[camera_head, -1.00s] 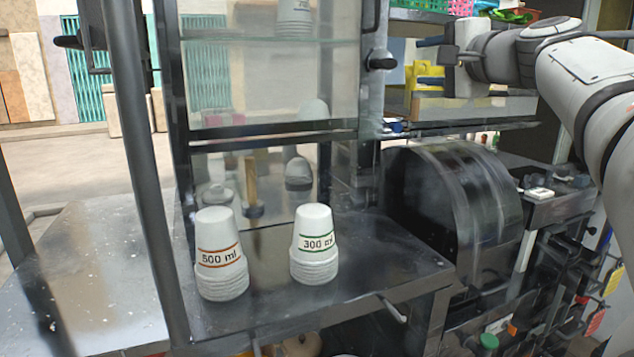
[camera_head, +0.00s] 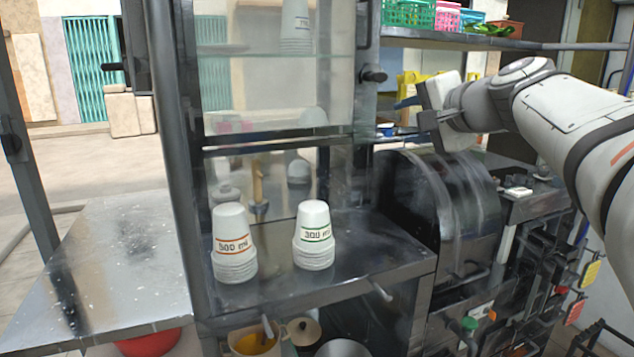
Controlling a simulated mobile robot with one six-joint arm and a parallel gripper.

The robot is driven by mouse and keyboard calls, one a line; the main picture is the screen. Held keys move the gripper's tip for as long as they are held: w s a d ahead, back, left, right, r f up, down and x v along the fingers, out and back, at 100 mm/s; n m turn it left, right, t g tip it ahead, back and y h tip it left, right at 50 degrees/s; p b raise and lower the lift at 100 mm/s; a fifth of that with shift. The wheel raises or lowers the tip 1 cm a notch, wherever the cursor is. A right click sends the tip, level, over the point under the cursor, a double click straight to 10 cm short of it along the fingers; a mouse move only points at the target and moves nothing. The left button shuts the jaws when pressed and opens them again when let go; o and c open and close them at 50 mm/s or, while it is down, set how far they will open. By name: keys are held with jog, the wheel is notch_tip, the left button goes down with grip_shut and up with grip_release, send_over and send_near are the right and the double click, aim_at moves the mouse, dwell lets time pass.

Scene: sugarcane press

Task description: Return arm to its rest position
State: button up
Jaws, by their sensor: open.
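My gripper (camera_head: 412,110) is at the upper right, at the end of my white arm, which reaches in from the right edge. It points left, its two dark fingers are apart, and nothing shows between them. It is in front of the yellow item and the shelf area, above the dark rounded press housing (camera_head: 440,205). It is apart from the cup stacks.
Upside-down cup stacks marked 500 ml (camera_head: 234,245) and 300 ml (camera_head: 314,235) stand on the metal counter (camera_head: 350,262). A glass-fronted cabinet (camera_head: 280,90) rises behind them. Baskets (camera_head: 420,14) sit on the upper shelf. The left side table (camera_head: 110,250) is clear.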

jog(key=s+f+n+g+h+p, duration=0.3)
jog(key=s+f+n+g+p, duration=0.2)
jog(key=s+f, duration=0.6)
jog(key=s+a+f+n+g+h+p, duration=0.1)
jog(key=s+f+n+g+h+p, duration=0.1)
jog(key=s+f+n+g+p, duration=0.3)
jog(key=s+f+p, duration=0.3)
jog(key=s+f, duration=0.3)
jog(key=s, duration=0.2)
jog(key=shift+f+g+h, duration=0.3)
jog(key=shift+h, duration=0.1)
jog(key=shift+a, duration=0.1)
